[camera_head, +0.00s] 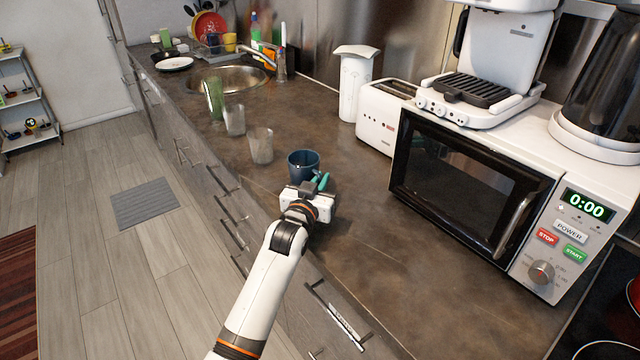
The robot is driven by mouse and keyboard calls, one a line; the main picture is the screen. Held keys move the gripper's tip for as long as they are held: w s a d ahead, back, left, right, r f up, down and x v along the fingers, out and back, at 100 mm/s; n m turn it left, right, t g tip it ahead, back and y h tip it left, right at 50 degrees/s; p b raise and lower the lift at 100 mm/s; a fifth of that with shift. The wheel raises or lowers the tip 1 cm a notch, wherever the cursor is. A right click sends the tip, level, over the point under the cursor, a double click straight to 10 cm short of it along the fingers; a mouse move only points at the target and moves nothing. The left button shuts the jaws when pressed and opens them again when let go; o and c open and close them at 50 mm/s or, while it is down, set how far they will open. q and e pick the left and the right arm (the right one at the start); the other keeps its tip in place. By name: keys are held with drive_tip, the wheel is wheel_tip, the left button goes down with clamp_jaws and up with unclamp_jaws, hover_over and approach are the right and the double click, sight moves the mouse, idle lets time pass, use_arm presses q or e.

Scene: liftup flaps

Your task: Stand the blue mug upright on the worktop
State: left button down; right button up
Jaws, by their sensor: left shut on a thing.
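The blue mug (304,161) is upright, its open rim facing up, over the front part of the brown worktop (385,235). I cannot tell whether its base touches the worktop, as my gripper hides its lower part. My left gripper (319,182), with teal fingers, is at the mug's near side and shut on it. The exact part of the mug between the fingers is hard to make out. My right gripper is not in view.
Clear glasses (260,147) and a green glass (214,100) stand beyond the mug, near the front edge. A sink (230,80) lies farther back. A toaster (377,118) and a microwave (465,185) stand to the right. The worktop between mug and microwave is clear.

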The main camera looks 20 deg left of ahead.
use_arm(q)
drive_tip(key=shift+f, duration=0.3)
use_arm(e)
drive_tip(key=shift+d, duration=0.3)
use_arm(q)
drive_tip(key=shift+f, duration=0.1)
drive_tip(key=c, duration=1.5)
unclamp_jaws()
drive_tip(key=shift+f, duration=0.1)
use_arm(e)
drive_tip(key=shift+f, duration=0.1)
